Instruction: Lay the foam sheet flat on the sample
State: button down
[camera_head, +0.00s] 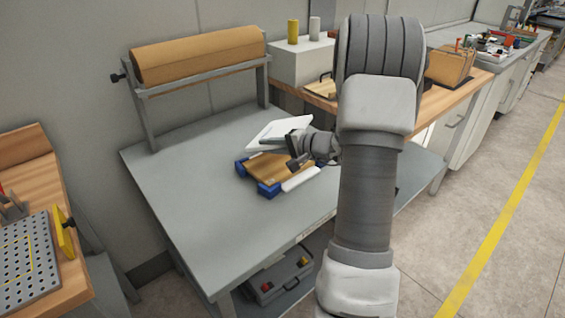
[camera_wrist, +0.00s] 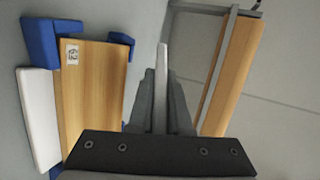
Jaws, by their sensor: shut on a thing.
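The foam sheet (camera_head: 281,130) is a thin white panel, held tilted above the far side of the sample. In the wrist view the foam sheet (camera_wrist: 162,60) shows edge-on as a narrow pale strip between the fingers. My gripper (camera_head: 296,142) is shut on its near edge; its dark fingers (camera_wrist: 161,90) also show in the wrist view. The sample is a wooden board (camera_head: 265,172) lying on the grey table between blue corner blocks (camera_head: 268,189). In the wrist view the sample (camera_wrist: 95,100) carries a small printed label and lies left of the fingers. The sheet and sample look apart.
A white bar (camera_head: 302,178) lies along the sample's near right side. A brown roll (camera_head: 198,55) on a grey stand is at the table's back. The grey table (camera_head: 190,190) is clear to the left. A toolbox (camera_head: 278,281) sits on the shelf below.

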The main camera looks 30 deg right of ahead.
notch_tip(320, 180, down, 4)
jog(key=shift+r+b, duration=0.1)
jog(key=shift+b, duration=0.95)
jog(key=f+b, duration=0.2)
jog(key=b, duration=0.1)
jog(key=shift+r, duration=0.15)
jog(key=c, duration=1)
grip_release()
jog(key=v, duration=0.8)
